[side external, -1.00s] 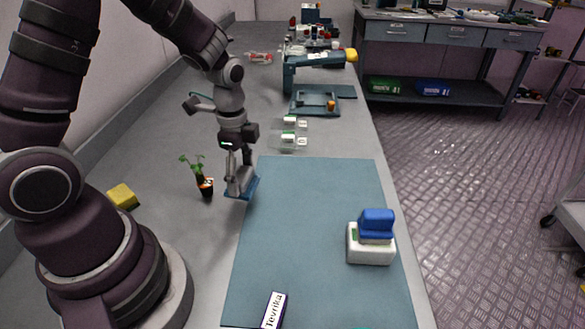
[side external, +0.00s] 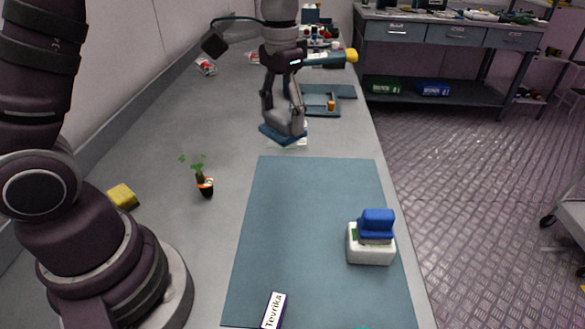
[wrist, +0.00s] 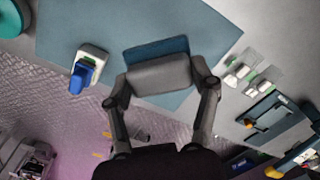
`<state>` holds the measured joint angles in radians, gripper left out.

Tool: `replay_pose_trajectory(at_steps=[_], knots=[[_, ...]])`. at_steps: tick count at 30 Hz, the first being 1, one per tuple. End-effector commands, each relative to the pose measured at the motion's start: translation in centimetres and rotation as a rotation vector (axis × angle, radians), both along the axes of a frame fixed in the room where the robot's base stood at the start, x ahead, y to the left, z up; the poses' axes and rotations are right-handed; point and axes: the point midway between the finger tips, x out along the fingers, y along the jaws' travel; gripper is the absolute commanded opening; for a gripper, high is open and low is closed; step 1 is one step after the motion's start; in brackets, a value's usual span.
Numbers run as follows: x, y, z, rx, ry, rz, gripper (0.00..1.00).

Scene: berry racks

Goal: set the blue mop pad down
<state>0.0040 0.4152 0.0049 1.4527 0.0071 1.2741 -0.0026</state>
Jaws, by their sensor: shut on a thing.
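The blue mop pad (side external: 270,132) is a flat blue piece with a grey block (wrist: 160,74) on it. My gripper (side external: 284,115) is shut on the mop pad and holds it just beyond the far edge of the blue-grey mat (side external: 300,210). The pad is slightly tilted and looks raised above the bench, though its exact height is hard to tell. In the wrist view the pad's blue edge (wrist: 155,48) shows beyond the grey block, between my fingers.
A white box with a blue top (side external: 371,245) stands on the mat's right side. A small potted plant (side external: 204,186) and a yellow block (side external: 123,196) are at left. Small clear containers (wrist: 240,67) are partly hidden behind my gripper in the side view. Most of the mat is clear.

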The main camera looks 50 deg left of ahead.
Motion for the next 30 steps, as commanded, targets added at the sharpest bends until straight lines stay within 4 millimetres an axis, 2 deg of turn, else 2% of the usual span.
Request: replay_pose_trajectory(at_steps=[5, 8, 12, 15, 18, 22, 30], knots=[[-0.2, 0.2, -0.3, 0.001, 0.003, -0.016, 0.32], [-1.1, 1.0, -2.2, 0.004, 0.008, -0.141, 0.32], [-4.0, 2.7, -6.2, 0.005, 0.012, -0.452, 0.32], [-6.5, 3.6, -8.7, 0.003, 0.010, -0.666, 0.32], [-8.8, 3.9, -10.3, 0.000, 0.007, -0.833, 0.32], [-10.4, 4.0, -11.2, 0.000, 0.001, -0.949, 0.32], [-10.6, 4.0, -11.4, 0.001, -0.001, -0.975, 0.32]])
